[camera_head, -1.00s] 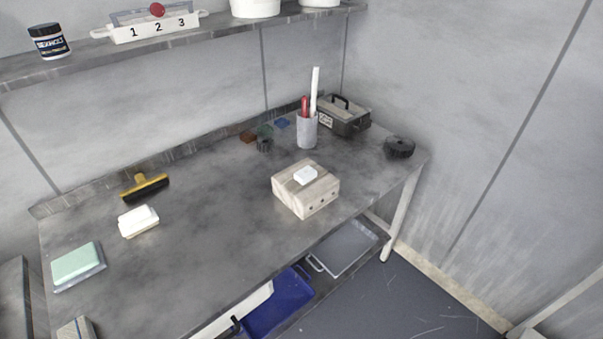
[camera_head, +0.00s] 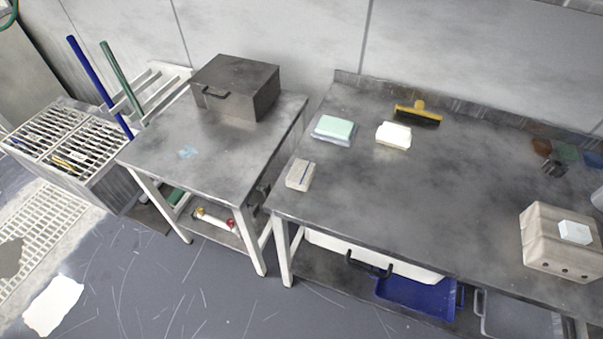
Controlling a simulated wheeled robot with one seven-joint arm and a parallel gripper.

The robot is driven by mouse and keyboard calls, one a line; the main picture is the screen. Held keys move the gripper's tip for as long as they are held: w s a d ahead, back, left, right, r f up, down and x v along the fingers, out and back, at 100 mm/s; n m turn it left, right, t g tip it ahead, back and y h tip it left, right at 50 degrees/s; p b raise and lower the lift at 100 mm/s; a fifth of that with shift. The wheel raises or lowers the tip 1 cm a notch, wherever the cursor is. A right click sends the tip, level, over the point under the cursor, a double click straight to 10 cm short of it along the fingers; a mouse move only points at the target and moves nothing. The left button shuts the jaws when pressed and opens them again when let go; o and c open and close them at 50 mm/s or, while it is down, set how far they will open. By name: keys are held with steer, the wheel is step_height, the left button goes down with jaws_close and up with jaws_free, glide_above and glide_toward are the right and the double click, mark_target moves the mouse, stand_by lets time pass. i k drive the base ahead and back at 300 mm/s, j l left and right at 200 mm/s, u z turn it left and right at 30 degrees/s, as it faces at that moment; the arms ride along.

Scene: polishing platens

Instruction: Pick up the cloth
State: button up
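A flat white sheet (camera_head: 52,305), which looks like a cloth, lies on the floor at the lower left. A mint-green flat pad (camera_head: 335,127), possibly a folded cloth, lies on a thin grey-blue base at the left end of the long bench. A white, folded-looking block (camera_head: 393,134) lies to its right; I cannot tell whether it is cloth. A grey irregular patch (camera_head: 10,257) lies on the floor grating at the far left. My gripper is not in view.
A smaller table (camera_head: 200,160) carries a dark metal box (camera_head: 235,86). A slatted bin (camera_head: 75,150) stands left; floor ahead is open.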

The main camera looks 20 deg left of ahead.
mark_target(300, 176)
steer(key=i+j, duration=0.4)
steer(key=i+j+u, duration=0.1)
steer(key=u, duration=0.25)
steer(key=i+j+u, duration=0.1)
steer(key=u, duration=0.3)
steer(key=i+j+u, duration=0.1)
steer(key=u, duration=0.8)
steer(key=i, duration=0.05)
